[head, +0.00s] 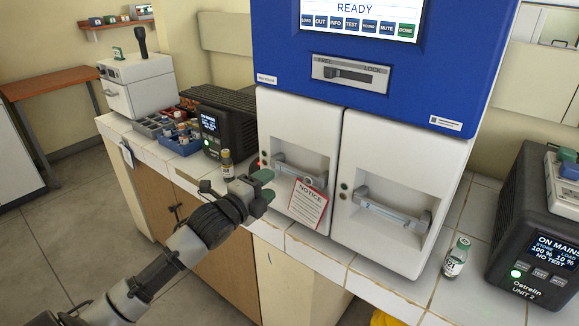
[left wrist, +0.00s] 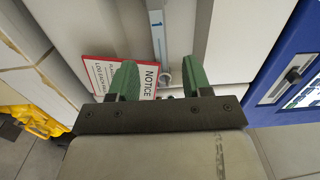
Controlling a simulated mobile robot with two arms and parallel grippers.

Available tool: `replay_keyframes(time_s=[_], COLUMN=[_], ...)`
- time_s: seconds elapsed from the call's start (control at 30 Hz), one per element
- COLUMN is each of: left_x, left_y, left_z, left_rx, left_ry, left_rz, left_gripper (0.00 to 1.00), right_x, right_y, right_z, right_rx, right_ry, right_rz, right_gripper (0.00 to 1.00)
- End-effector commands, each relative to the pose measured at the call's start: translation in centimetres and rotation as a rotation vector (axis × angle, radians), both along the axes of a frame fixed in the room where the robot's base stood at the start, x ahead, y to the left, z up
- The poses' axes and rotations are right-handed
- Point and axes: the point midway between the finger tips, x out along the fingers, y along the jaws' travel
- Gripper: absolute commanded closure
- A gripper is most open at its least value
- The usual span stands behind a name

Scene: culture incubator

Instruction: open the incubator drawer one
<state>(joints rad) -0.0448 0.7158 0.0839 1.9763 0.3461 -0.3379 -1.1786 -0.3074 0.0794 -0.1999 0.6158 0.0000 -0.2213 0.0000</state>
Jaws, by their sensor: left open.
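The incubator (head: 400,85) has a blue upper part with a screen reading READY and two white drawers below. The left drawer (head: 295,130) has a grey bar handle (head: 290,168) in a recess, with a NOTICE card (head: 308,203) hanging at it. The right drawer (head: 385,155) has a similar handle (head: 392,212). Both drawers look shut. My left gripper (head: 266,186) is open and empty, in front of the left drawer near its handle. In the left wrist view, the handle marked 1 (left wrist: 157,35) lies beyond and between the green fingertips (left wrist: 160,78), with the card beside it. My right gripper is not in view.
A small bottle (head: 227,164) stands on the counter just left of my left gripper. Another bottle (head: 457,257) stands right of the incubator. Dark power units (head: 222,125) and (head: 535,225) flank the incubator.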

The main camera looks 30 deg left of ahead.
Motion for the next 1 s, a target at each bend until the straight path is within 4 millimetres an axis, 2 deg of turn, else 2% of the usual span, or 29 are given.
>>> replay_keyframes(time_s=[0.13, 0.3, 0.5, 0.7, 0.93, 1.0], left_x=[2.7, 5.5, 7.7, 8.5, 8.5, 8.5], left_y=[-0.2, -0.4, -0.6, -0.7, -0.7, -0.7], left_z=[0.3, 0.2, 0.1, 0.0, 0.0, 0.0], left_rx=[-0.005, -0.005, -0.003, -0.003, -0.002, -0.002], left_ry=[-0.004, -0.001, -0.001, 0.001, 0.001, 0.001], left_rz=[0.001, 0.001, 0.000, 0.000, 0.000, 0.000], left_gripper=[0.51, 0.51, 0.51, 0.51, 0.51, 0.62], right_x=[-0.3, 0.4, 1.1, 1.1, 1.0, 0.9], right_y=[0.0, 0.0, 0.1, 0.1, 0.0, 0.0], right_z=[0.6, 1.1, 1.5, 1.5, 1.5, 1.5], right_rx=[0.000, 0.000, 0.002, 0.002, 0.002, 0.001], right_ry=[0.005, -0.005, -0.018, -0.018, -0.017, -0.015], right_rz=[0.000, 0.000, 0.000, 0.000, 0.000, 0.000], right_gripper=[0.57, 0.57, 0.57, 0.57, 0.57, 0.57])
